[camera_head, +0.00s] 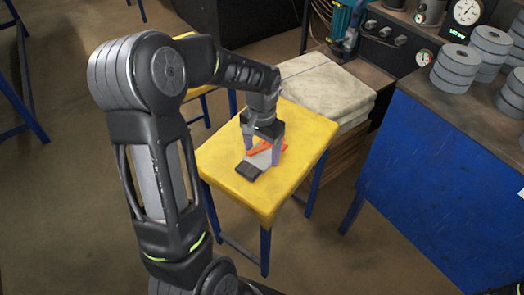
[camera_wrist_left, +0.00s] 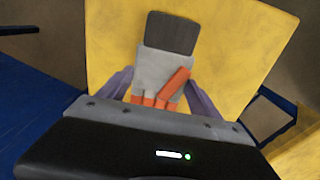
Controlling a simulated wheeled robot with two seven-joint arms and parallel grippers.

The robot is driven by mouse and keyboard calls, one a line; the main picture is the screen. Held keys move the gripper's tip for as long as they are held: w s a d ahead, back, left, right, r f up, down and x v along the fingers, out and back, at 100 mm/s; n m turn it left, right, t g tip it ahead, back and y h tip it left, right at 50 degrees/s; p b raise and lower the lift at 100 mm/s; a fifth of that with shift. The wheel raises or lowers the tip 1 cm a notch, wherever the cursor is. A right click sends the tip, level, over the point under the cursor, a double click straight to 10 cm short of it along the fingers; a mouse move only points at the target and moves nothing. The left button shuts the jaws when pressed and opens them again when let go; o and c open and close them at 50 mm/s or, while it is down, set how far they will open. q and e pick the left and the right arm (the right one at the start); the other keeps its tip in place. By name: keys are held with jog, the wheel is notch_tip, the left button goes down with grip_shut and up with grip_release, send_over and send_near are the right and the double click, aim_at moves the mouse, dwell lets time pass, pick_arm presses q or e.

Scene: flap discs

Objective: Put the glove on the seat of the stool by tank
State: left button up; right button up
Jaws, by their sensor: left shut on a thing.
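The glove (camera_head: 250,169) has a dark cuff, a grey palm and orange fingers. It is at the yellow seat (camera_head: 308,128) of a blue-legged stool; I cannot tell whether it touches the seat or is just above. My left gripper (camera_head: 262,152) points down over the seat and is shut on the glove, with a purple finger on each side. The left wrist view shows the glove (camera_wrist_left: 158,68) between the fingers of the left gripper (camera_wrist_left: 160,86), with its cuff facing away and the seat behind it. The tank cannot be clearly made out. My right gripper is not in view.
Stacked pale sacks (camera_head: 325,85) lie just behind the stool. A blue-sided bench (camera_head: 430,170) with stacked grey discs (camera_head: 455,68) stands at right. A gauge panel (camera_head: 385,38) is behind. Another yellow top (camera_head: 200,91) shows partly behind my arm. Floor in front is clear.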

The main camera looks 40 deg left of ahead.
aim_at(262, 154)
pick_arm(q)
jog(key=shift+f, duration=0.1)
jog(key=o, duration=1.3)
jog(key=shift+o, duration=0.2)
jog(key=shift+r, duration=0.2)
notch_tip(262, 154, up, 12)
jog(key=p, duration=0.2)
